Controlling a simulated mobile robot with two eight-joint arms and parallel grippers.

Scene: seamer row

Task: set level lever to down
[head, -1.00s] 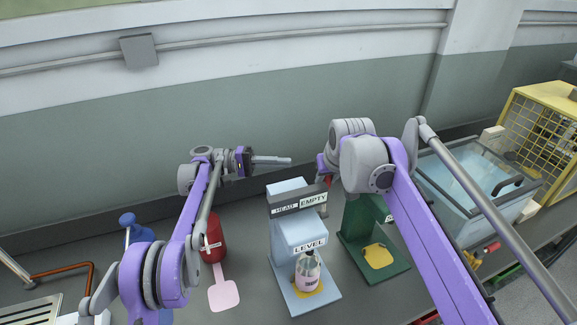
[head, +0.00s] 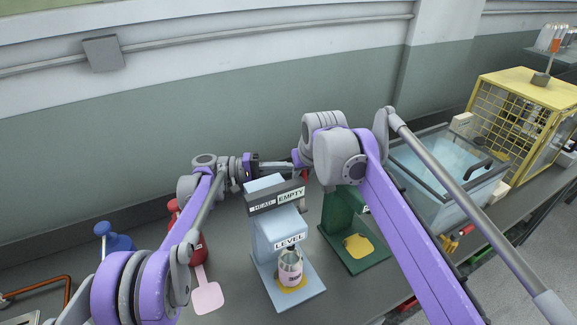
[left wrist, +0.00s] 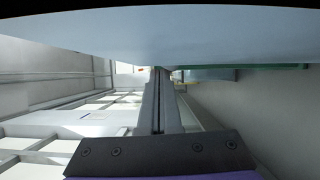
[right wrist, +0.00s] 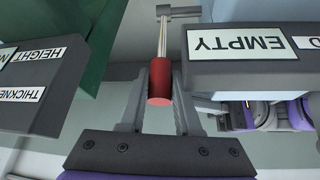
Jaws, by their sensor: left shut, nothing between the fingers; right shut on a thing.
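The blue-grey machine (head: 272,232) stands on the bench with a LEVEL label (head: 289,242) and a HEAD EMPTY label on its front. A jar (head: 290,268) sits on its base. A lever with a red handle (right wrist: 160,84) and a thin metal rod is at the side of the machine, beside the EMPTY label in the right wrist view. My right gripper (right wrist: 159,100) is shut on the red handle; in the head view my arm largely hides it. My left gripper (head: 290,165) is shut and empty, just behind the machine's top.
A green machine (head: 338,210) stands close on the right, and a red device (head: 195,245) on the left. A glass-sided tank (head: 445,175) and a yellow cage (head: 530,100) stand further right. The wall is close behind.

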